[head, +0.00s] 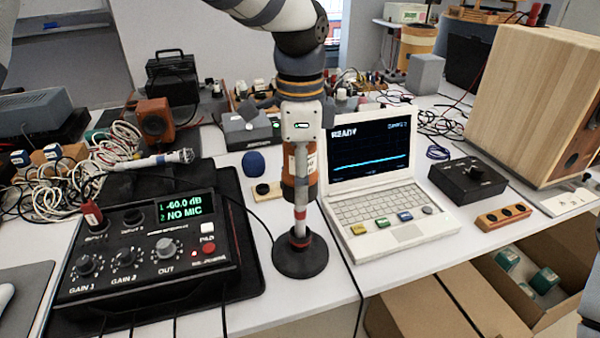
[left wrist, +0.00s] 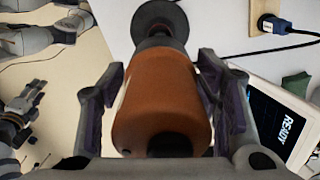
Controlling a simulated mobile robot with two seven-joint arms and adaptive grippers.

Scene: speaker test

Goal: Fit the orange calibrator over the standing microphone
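The orange calibrator (head: 289,178) stands upright around the top of the microphone stand, above its thin pole (head: 300,215) and round black base (head: 300,256). The microphone's head is hidden inside or behind it. My left gripper (head: 301,140) is directly above the calibrator, pointing down. In the left wrist view the calibrator (left wrist: 160,95) lies between the spread fingers of my left gripper (left wrist: 161,70), which look apart from its sides. The stand's base (left wrist: 160,18) shows beyond it. My right gripper is not clearly visible; grey jointed parts of mine show at the left wrist view's left edge.
The mixer (head: 150,255) at left displays "-60.0 dB" and "NO MIC". A laptop (head: 390,215) showing "READY" stands close on the right. A blue foam cap (head: 253,163) lies behind the stand. Cables clutter the left; open cardboard boxes (head: 480,290) stand below the table edge.

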